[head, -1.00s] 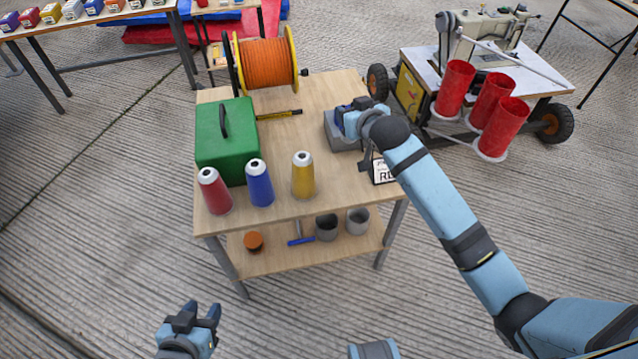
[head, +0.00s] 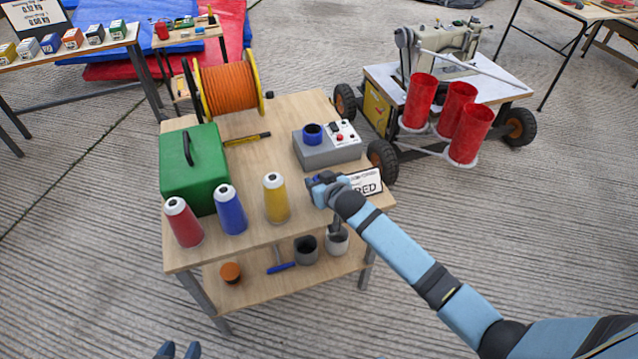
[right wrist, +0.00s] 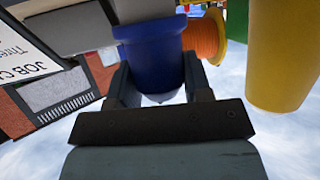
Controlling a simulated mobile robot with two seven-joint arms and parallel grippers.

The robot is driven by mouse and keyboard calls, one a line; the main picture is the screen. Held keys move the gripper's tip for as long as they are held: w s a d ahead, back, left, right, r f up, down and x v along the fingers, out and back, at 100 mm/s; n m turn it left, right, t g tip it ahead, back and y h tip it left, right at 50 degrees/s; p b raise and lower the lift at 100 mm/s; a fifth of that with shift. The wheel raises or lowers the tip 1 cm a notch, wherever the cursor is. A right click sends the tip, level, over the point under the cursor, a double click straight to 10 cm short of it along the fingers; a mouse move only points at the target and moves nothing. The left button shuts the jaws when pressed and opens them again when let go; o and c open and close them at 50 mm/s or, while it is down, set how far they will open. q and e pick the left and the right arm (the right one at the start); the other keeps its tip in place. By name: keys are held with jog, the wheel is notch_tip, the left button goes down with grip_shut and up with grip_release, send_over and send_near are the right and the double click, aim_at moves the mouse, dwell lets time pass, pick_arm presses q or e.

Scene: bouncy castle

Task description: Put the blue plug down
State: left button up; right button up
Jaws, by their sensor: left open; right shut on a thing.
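The blue plug (right wrist: 150,55) is between the two fingers of my right gripper (right wrist: 155,88) in the right wrist view. In the head view this gripper (head: 318,188) is shut near the front right of the wooden table (head: 298,105), between the yellow cone and the card. The plug is mostly hidden there, and I cannot tell whether it touches the tabletop. A grey box (head: 330,153) with a blue round socket (head: 313,133) stands behind the gripper. My left gripper (head: 178,350) is open and empty at the bottom edge, with only its fingertips showing.
The yellow cone (head: 276,198) is left of the right gripper; blue (head: 230,210) and red (head: 183,222) cones stand further left. A green case (head: 193,170) and an orange reel (head: 226,88) are behind. The table's middle is clear.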

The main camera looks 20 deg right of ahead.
jog(key=shift+f, duration=0.15)
jog(key=o, duration=1)
jog(key=shift+r, duration=0.2)
jog(key=p+v, duration=0.2)
jog(key=v, duration=1)
jog(key=shift+f, duration=0.1)
